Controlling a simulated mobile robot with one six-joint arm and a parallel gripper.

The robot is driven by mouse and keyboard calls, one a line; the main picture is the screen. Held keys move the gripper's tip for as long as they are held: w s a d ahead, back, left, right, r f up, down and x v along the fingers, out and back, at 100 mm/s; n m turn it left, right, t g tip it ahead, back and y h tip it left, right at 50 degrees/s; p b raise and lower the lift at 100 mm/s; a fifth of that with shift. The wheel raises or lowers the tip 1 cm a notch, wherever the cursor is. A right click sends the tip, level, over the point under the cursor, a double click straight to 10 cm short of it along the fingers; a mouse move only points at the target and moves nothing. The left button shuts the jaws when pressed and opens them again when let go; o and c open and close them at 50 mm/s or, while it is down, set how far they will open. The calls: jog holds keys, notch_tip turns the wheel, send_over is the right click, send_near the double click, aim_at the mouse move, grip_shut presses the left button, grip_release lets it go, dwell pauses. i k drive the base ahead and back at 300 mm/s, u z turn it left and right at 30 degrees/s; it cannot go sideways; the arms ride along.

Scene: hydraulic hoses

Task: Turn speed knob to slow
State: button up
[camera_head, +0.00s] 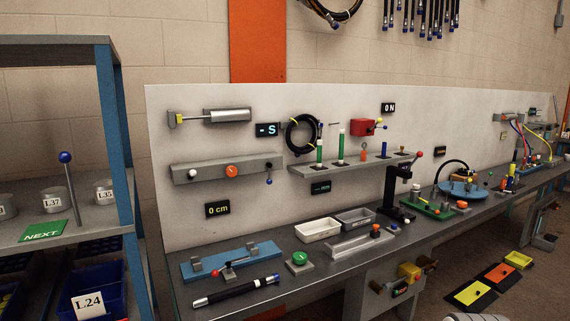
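No knob shows a readable "speed" or "slow" mark, so I cannot tell which is the speed knob. Another display (267,129) above reads "-S". My gripper is not in view.
A long grey workbench (285,275) holds a blue fixture (232,261), a hose (237,290), a green button (299,259) and trays (318,229). A blue-framed shelf (105,110) stands at left.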

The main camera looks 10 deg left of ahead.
aim_at(230, 171)
jog(key=u, duration=0.35)
jog(key=i, duration=1.4)
jog(key=u, duration=0.9)
jog(key=k, duration=0.65)
jog(key=u, duration=0.15)
jog(key=i, duration=0.75)
jog(key=z, duration=0.1)
